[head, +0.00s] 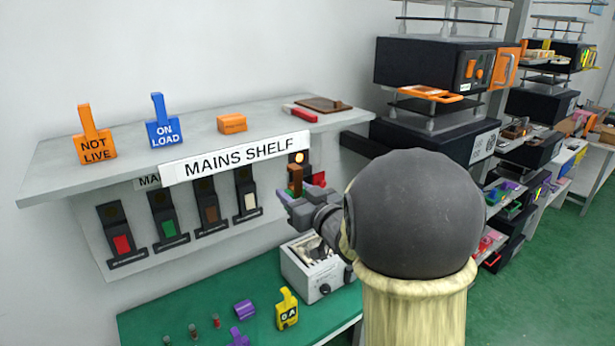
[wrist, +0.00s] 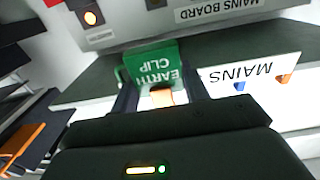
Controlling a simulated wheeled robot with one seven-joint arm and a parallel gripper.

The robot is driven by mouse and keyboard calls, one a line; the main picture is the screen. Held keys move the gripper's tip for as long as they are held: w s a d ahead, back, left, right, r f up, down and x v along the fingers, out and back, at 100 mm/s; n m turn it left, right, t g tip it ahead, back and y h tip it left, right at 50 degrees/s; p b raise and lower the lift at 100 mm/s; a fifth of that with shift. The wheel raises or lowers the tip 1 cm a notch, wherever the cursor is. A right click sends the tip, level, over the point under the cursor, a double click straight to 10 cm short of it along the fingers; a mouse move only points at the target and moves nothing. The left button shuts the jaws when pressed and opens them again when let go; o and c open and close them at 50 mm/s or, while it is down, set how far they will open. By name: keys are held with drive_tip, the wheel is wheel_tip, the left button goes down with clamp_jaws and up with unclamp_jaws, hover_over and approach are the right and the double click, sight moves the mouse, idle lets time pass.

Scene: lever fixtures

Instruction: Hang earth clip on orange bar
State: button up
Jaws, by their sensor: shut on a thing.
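The green earth clip (wrist: 150,66), its lettering upside down, sits at the fingertips of my gripper (wrist: 160,98) in the wrist view. My gripper is shut on it. A small orange piece (wrist: 162,97) shows between the fingers; I cannot tell whether it belongs to the clip or is the bar. In the head view my gripper (head: 298,203) is at the right end of the mains board, below the lit lamp (head: 299,157). An orange-brown upright piece (head: 295,178) stands at the fingers there. My arm and the angle hide how clip and bar meet.
The mains shelf (head: 65,172) overhangs the board and holds orange NOT LIVE (head: 95,147) and blue ON LOAD (head: 164,132) tags and an orange block (head: 232,123). Several switches line the board. A grey box (head: 315,270) stands on the green bench below. Black racks (head: 430,65) stand right.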

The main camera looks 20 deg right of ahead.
drive_tip(key=w+a+f+m+h+b, duration=0.1)
drive_tip(key=w+a+f+m+h, duration=0.1)
drive_tip(key=f, duration=1.2)
drive_tip(key=w+a+f+m+h+b, duration=0.1)
drive_tip(key=w+f+h, duration=0.2)
drive_tip(key=f, duration=1.1)
drive_tip(key=s+f, duration=0.5)
drive_tip(key=f, duration=0.3)
drive_tip(key=s+d+f+b, duration=0.1)
drive_tip(key=s+f, duration=0.4)
drive_tip(key=f, duration=0.3)
drive_tip(key=shift+f+t, duration=0.25)
drive_tip(key=shift+t, duration=0.15)
